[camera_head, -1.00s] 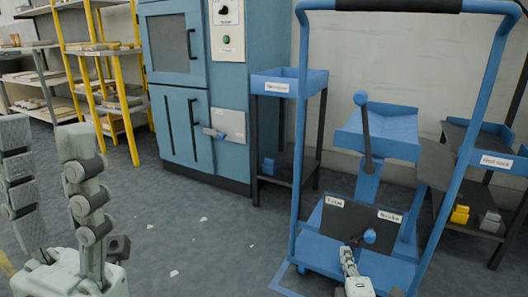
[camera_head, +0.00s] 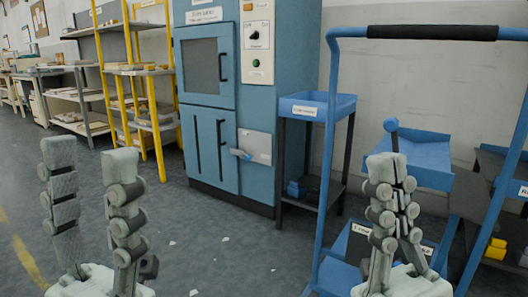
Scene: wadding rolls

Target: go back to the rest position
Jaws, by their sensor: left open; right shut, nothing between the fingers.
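My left gripper (camera_head: 92,205) stands upright at the lower left of the head view. Its two grey segmented fingers are spread well apart, with nothing between them. My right gripper (camera_head: 397,205) stands upright at the lower right, in front of the blue cart. Its fingers are closed together and hold nothing. It hides part of the cart, including some of the labelled plate (camera_head: 362,248) low on it.
A blue cart with a tall handle frame (camera_head: 340,110) stands close on the right. A blue cabinet (camera_head: 210,140) and a blue-topped side stand (camera_head: 318,103) are behind. Yellow-framed shelves (camera_head: 152,100) are at the back left. Floor (camera_head: 200,255) between the grippers is open, with small white scraps.

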